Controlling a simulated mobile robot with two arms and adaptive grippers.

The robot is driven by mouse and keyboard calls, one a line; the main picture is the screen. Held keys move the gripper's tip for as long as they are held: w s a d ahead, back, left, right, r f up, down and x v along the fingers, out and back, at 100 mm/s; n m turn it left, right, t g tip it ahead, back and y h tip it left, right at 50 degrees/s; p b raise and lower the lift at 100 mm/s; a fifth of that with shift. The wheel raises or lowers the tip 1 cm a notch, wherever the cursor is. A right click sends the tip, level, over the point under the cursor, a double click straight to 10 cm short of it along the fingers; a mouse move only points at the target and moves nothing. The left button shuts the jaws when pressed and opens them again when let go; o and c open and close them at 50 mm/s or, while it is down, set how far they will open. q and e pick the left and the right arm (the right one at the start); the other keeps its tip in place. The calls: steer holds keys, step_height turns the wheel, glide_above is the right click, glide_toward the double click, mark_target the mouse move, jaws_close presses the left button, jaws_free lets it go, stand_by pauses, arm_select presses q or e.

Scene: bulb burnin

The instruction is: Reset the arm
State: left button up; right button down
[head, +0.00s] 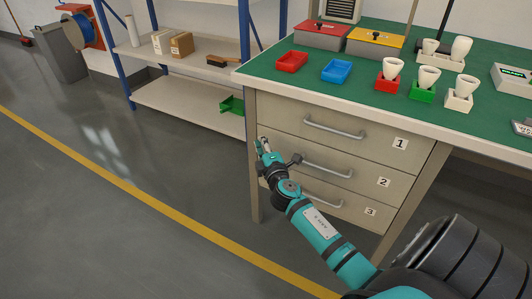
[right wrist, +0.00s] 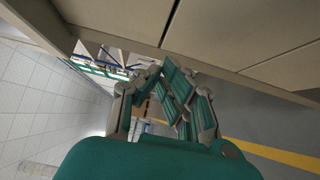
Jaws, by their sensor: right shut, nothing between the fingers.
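My right gripper (head: 263,148) is in front of the left edge of the drawer cabinet (head: 254,165), shut and empty. My right arm (head: 323,232) reaches up to it from the lower right of the head view. In the right wrist view the fingers of the gripper (right wrist: 163,92) show close below the pale drawer fronts (right wrist: 215,40). Whether the gripper touches the cabinet I cannot tell. My left gripper is not in view.
Three closed drawers have bar handles, the top one (head: 335,127) clear of my arm. The green bench top (head: 300,85) holds red and blue trays and several bulbs in colored holders. Shelves (head: 185,95) stand left; the grey floor (head: 100,200) is open.

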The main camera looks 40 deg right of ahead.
steer(key=v, duration=0.5)
steer(key=shift+s+a, duration=0.1)
steer(key=shift+a, duration=0.1)
steer(key=shift+f, duration=0.1)
